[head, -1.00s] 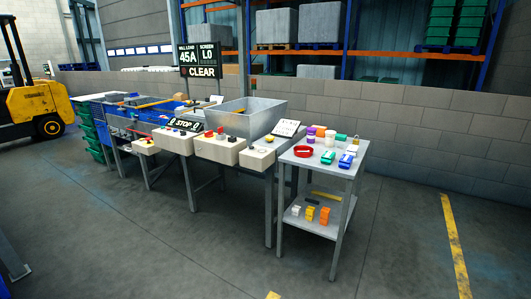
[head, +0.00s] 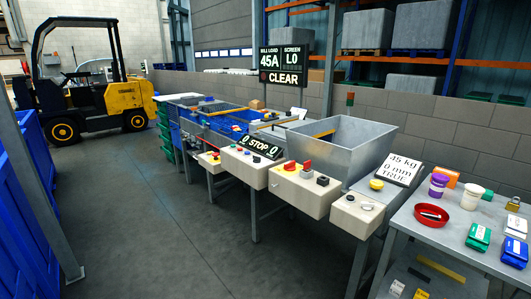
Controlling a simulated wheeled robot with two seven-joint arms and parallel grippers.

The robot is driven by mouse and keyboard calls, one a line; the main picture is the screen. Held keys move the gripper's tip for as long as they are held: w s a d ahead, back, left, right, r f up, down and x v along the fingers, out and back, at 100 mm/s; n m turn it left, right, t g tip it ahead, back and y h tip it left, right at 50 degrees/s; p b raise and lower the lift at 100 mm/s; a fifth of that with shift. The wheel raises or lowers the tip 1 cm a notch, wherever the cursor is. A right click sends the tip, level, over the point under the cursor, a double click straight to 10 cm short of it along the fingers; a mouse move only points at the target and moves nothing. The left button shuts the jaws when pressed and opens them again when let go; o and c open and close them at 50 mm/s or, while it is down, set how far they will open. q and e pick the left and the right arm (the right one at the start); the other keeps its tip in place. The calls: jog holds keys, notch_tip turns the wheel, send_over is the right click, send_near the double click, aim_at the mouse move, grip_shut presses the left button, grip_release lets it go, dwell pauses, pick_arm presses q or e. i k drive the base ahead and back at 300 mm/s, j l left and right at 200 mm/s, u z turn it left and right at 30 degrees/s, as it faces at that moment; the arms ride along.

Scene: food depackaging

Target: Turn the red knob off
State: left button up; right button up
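Several cream control boxes stand in a row along the machine line. The middle box (head: 300,190) carries a red knob (head: 307,165), a red piece on a yellow base (head: 289,166) and a dark knob (head: 323,181). A smaller box at the left (head: 209,162) also shows a small red control (head: 216,155). Which red control is the task's knob, and its exact setting, I cannot tell at this size. Neither of my grippers is in view.
A metal hopper (head: 345,143) stands behind the boxes. A table (head: 405,219) with a red ring-shaped dish (head: 431,215) and small packages is at the right. A forklift (head: 95,92) is at the back left, blue bins (head: 22,215) at the left. The floor in front is clear.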

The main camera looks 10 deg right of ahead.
aim_at(290, 166)
jog(key=i+j+z, duration=0.25)
jog(key=i+z, duration=0.15)
jog(key=i+j+z, duration=0.6)
jog(key=j+z, duration=0.25)
